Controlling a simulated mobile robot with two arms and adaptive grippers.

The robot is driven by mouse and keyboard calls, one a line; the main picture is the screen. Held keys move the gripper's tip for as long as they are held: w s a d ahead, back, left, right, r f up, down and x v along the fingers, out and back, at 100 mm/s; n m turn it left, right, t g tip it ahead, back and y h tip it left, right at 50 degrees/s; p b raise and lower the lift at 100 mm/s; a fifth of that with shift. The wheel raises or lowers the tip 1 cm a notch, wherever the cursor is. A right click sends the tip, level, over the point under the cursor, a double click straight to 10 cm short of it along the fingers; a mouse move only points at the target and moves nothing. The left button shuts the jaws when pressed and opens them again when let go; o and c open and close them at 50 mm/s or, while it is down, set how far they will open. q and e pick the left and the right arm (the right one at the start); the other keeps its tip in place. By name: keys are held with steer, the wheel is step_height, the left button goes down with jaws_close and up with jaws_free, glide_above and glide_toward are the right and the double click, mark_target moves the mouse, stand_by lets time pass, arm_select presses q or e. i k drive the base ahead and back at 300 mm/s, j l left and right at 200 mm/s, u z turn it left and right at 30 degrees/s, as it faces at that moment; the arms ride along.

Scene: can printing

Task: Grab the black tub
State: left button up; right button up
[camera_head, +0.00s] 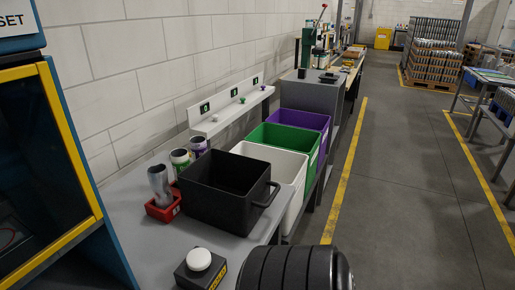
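The black tub (225,203) stands upright on the grey table (140,228), left of the middle of the view. It is open at the top and looks empty inside, though its floor is partly hidden by the near wall. A black handle (272,196) sticks out from its right side. Neither of my grippers shows in the head view, and nothing is seen touching the tub.
Left of the tub are a red holder (163,211) with a grey can (159,183), and green and purple cans. A white button (198,259) on a black box stands in front. White (293,165), green and purple bins stand behind.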

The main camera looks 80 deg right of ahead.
mark_target(234, 192)
steer(key=z, duration=2.15)
steer(key=i+l+u, duration=0.1)
steer(key=l, duration=0.3)
steer(key=i+l+u, duration=0.15)
steer(key=l, duration=0.3)
steer(key=i+l+u, duration=0.1)
steer(key=l, duration=0.35)
steer(key=i+l+u, duration=0.1)
steer(key=l, duration=0.35)
steer(key=i, duration=0.1)
